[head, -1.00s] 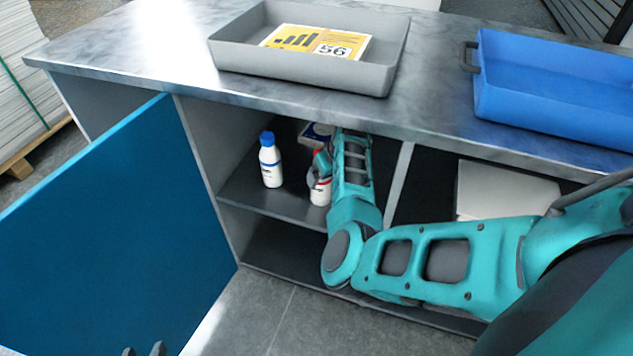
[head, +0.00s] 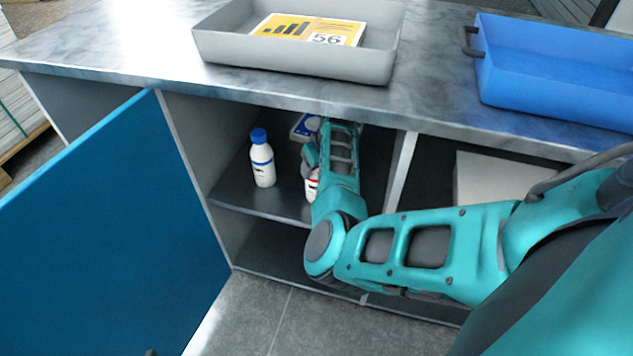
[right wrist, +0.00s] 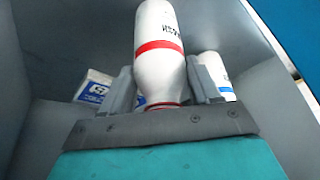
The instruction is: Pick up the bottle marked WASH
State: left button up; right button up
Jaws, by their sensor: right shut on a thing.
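The WASH bottle (head: 311,188) is white with a red band and stands in the open cabinet, partly hidden by my right arm. In the right wrist view the same bottle (right wrist: 158,28) shows upside down, its dark lettering reading as WASH. My right gripper (right wrist: 163,86) is shut on this bottle, one finger on each side of it. In the head view the right gripper (head: 312,157) reaches into the cabinet from the right. Whether the bottle's base touches the shelf is hidden. My left gripper is not in view.
A white bottle with a blue cap (head: 263,165) stands left on the shelf (head: 245,202). A blue and white box (head: 304,127) is behind. The blue door (head: 110,230) is open at left. The worktop above holds a grey tray (head: 290,58) and a blue tray (head: 555,95).

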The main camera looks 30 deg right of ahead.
grip_shut()
jog(key=shift+r, duration=0.15)
dwell(0.4)
